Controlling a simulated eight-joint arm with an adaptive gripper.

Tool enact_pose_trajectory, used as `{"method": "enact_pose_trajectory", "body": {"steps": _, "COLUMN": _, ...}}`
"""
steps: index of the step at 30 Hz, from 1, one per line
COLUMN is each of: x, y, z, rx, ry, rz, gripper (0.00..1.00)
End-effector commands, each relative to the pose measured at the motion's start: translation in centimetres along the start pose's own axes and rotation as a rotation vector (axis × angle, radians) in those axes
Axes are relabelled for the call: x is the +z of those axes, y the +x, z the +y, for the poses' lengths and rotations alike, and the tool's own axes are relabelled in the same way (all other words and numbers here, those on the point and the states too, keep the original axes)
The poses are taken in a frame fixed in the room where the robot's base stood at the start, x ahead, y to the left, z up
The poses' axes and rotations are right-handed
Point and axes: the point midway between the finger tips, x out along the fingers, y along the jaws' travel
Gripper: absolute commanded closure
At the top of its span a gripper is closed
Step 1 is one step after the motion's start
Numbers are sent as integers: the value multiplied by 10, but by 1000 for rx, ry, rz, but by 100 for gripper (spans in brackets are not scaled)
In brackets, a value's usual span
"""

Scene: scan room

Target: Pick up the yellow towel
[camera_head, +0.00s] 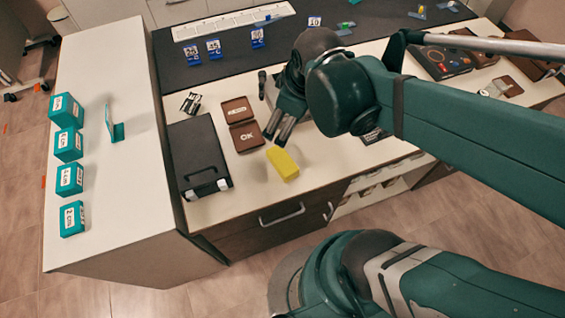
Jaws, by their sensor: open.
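A small yellow block-like piece (283,162), the only yellow thing of towel-like size, lies on the light counter (232,208) near its front edge. It looks like the yellow towel, folded. My gripper (278,139) is just above and behind it in the picture, with its fingers pointing down. The fingers are apart and nothing shows between them. I cannot tell how high the fingertips are above the counter. My arm hides part of the counter to the right.
A black case (198,155) lies left of the towel. A white side counter (105,205) at left holds several teal boxes (70,180). A drawer handle (283,214) sticks out below the front edge.

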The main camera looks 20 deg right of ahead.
Motion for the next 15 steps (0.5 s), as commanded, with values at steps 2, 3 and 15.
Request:
{"method": "enact_pose_trajectory", "body": {"steps": 2, "x": 0, "y": 12, "z": -3, "rx": -19, "ry": -76, "rz": -19, "gripper": 4}}
{"method": "enact_pose_trajectory", "body": {"steps": 3, "x": 2, "y": 17, "z": -5, "rx": -30, "ry": -116, "rz": -28, "gripper": 4}}
{"method": "enact_pose_trajectory", "body": {"steps": 15, "x": 12, "y": 68, "z": -25, "rx": -151, "ry": -512, "rz": -101, "gripper": 4}}
